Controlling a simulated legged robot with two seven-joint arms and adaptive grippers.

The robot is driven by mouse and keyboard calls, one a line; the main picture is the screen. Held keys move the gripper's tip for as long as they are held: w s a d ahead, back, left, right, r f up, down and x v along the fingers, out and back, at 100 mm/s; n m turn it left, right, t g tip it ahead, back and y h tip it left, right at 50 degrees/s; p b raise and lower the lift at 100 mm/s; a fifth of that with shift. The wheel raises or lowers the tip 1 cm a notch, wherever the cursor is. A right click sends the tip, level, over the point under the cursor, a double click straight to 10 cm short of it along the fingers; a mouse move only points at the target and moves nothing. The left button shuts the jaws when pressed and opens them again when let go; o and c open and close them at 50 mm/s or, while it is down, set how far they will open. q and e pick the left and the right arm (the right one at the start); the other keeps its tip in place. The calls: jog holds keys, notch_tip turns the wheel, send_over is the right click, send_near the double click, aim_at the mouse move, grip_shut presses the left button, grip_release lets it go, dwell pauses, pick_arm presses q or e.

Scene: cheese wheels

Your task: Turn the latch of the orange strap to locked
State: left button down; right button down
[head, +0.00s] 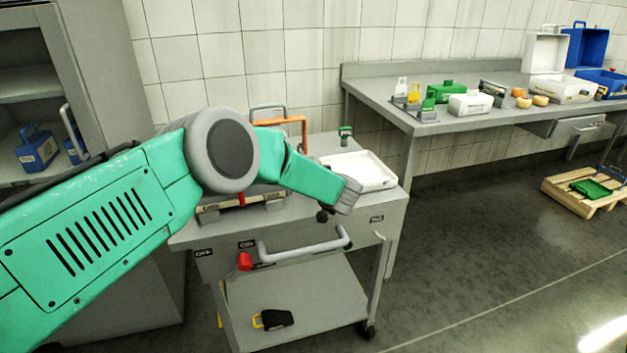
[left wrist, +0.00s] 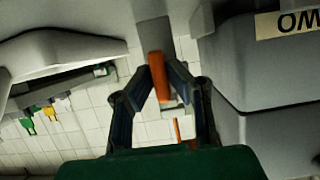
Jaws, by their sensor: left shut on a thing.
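An orange strap (head: 291,120) stands up at the back of the grey cart, partly hidden behind my left arm. In the left wrist view, an orange latch piece (left wrist: 157,78) is between the dark fingers of my left gripper (left wrist: 162,74), which is shut on it. A thin orange strip (left wrist: 177,130) shows behind, between the fingers. In the head view my left forearm reaches over the cart and hides most of the case under it. The latch itself is not clear there. My right gripper is not in view.
A long bench (head: 440,81) with several boxes stands behind right. Open floor lies right of the cart.

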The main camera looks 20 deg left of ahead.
pick_arm(q)
jog(key=shift+d+f, duration=0.1)
jog(key=shift+d, duration=0.05)
jog(key=c, duration=1.6)
grip_release()
jog(key=shift+o, duration=0.2)
jog(key=v, duration=1.2)
jog(key=shift+d, duration=0.15)
jog(key=shift+w+f, duration=0.1)
